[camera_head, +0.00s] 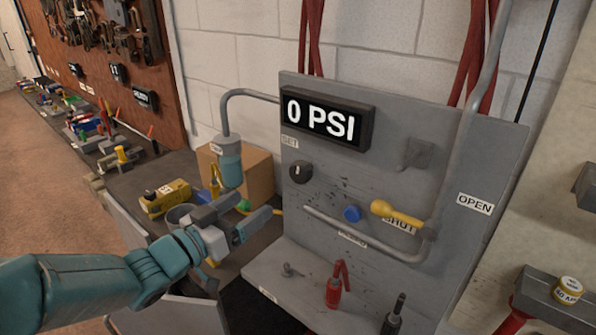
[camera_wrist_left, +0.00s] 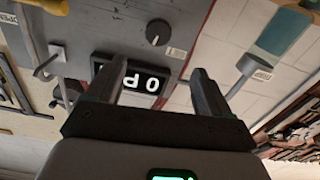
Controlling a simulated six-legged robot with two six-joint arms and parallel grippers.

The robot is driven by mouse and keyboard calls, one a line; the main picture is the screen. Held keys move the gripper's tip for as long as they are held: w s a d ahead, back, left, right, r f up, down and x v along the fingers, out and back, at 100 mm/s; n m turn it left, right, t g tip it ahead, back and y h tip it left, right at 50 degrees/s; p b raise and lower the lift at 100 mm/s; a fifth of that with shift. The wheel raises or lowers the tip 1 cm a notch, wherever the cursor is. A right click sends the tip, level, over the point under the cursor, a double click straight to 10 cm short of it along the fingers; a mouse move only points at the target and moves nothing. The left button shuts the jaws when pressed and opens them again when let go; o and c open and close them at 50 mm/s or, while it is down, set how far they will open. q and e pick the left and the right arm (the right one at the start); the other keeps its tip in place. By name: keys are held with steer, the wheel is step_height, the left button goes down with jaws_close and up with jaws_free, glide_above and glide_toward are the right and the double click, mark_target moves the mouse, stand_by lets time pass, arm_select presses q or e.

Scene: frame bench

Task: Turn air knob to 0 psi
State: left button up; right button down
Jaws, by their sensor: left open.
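The black air knob (camera_head: 301,171) sits on the grey panel (camera_head: 330,95), below a display (camera_head: 326,117) reading 0 PSI. In the left wrist view the knob (camera_wrist_left: 158,32) is near the top, with a white pointer mark, and the display (camera_wrist_left: 140,84) appears upside down. My left gripper (camera_head: 262,213) is open and empty, to the left of and below the knob in the head view, apart from it. In the wrist view its fingers (camera_wrist_left: 160,80) are spread, with the display visible between them. My right gripper is not in view.
A pipe with a teal cylinder (camera_head: 229,161) stands near my gripper. A cardboard box (camera_head: 255,172) and a yellow tool (camera_head: 166,198) are on the bench behind.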

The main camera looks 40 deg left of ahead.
mark_target(297, 174)
arm_select(q)
steer(key=w+p, duration=0.1)
steer(key=w, duration=0.4)
steer(key=w+d+p, duration=0.1)
steer(key=w+p, duration=0.1)
steer(key=w, duration=0.4)
steer(key=w+p, duration=0.2)
steer(key=w, duration=0.3)
steer(key=shift+w+d, duration=0.25)
steer(key=shift+d, duration=0.05)
steer(key=c, duration=1)
